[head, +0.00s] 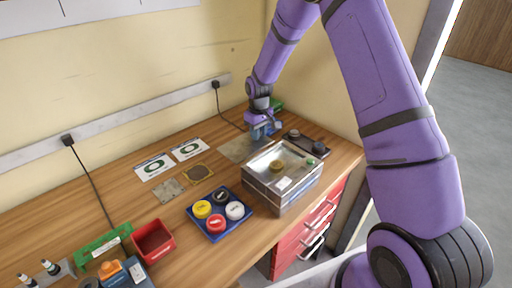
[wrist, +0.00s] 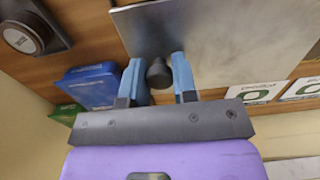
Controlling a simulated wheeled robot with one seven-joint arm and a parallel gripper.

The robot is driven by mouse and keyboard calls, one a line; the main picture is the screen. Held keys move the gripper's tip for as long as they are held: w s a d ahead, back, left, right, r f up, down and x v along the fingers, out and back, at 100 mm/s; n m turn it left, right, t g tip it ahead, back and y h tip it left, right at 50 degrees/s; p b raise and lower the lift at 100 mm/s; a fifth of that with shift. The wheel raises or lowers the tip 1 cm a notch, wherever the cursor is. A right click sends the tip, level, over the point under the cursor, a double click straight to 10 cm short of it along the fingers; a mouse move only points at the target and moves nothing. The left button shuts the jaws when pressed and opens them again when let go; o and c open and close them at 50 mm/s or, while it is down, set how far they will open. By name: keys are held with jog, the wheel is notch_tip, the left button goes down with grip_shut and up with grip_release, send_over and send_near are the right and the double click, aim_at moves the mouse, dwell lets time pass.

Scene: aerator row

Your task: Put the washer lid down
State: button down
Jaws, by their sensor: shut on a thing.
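The washer lid is a flat grey metal sheet (head: 236,150) low over the wooden bench, behind and left of the washer; it also fills the upper middle of the wrist view (wrist: 225,45). A dark knob (wrist: 159,74) stands near its edge. My gripper (head: 262,132) is shut on this knob, with a blue finger on each side of it in the wrist view (wrist: 158,80). I cannot tell whether the lid touches the bench.
A dark device with a round knob (head: 293,133) sits behind the washer. A blue bin (wrist: 92,84) is beside my gripper. Two printed cards (head: 154,166), a brass-coloured square (head: 198,173), a blue tray of coloured caps (head: 220,221) and a red bin (head: 153,242) lie left.

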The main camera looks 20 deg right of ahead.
jog(key=shift+f, duration=2.75)
jog(key=c, duration=0.9)
grip_release()
jog(key=shift+f, duration=0.1)
